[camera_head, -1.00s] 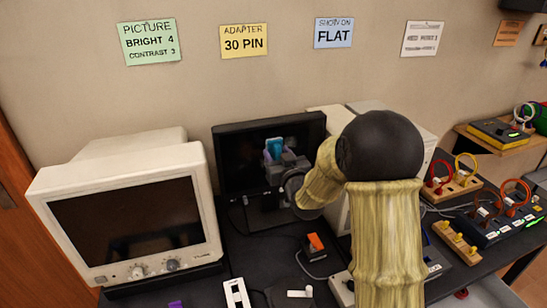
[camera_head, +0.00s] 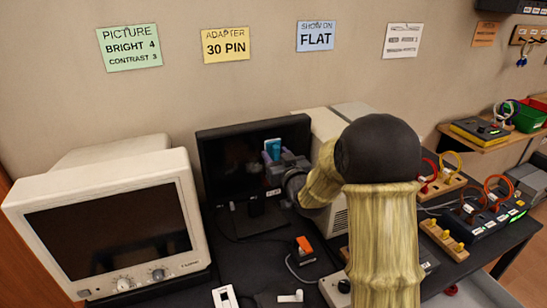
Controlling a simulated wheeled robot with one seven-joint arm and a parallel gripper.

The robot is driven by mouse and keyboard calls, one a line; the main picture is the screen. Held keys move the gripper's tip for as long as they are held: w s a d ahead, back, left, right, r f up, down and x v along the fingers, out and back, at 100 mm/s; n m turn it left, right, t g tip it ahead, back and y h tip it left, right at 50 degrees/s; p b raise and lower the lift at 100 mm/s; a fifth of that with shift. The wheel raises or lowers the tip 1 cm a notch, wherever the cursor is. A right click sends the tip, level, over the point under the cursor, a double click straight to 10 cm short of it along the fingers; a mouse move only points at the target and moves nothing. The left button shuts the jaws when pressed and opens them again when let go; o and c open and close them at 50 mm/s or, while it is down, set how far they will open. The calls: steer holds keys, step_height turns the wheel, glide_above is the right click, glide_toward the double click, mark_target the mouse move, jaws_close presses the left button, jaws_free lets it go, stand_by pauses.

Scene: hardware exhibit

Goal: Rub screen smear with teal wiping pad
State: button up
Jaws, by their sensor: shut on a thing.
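The flat black monitor (camera_head: 222,160) stands on the dark table against the wall, left of my arm. My gripper (camera_head: 273,158) is in front of the right half of its screen, shut on the teal wiping pad (camera_head: 273,147). The pad is upright, its top edge showing above the jaws. I cannot tell whether the pad touches the glass. No smear can be made out clearly; the gripper hides part of the screen.
A beige CRT monitor (camera_head: 110,232) stands close on the left. A beige case (camera_head: 327,122) is behind my arm. An orange-topped block (camera_head: 304,245) and small white parts (camera_head: 290,297) lie in front. Cabled boards (camera_head: 440,180) fill the right side.

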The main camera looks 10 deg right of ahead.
steer(key=d, duration=0.1)
steer(key=w+d, duration=0.1)
steer(key=d, duration=0.1)
steer(key=shift+d, duration=0.25)
stand_by(0.4)
steer(key=shift+s+d+b, duration=0.1)
steer(key=shift+b, duration=0.2)
steer(key=b+v, duration=0.2)
steer(key=v, duration=0.4)
stand_by(0.3)
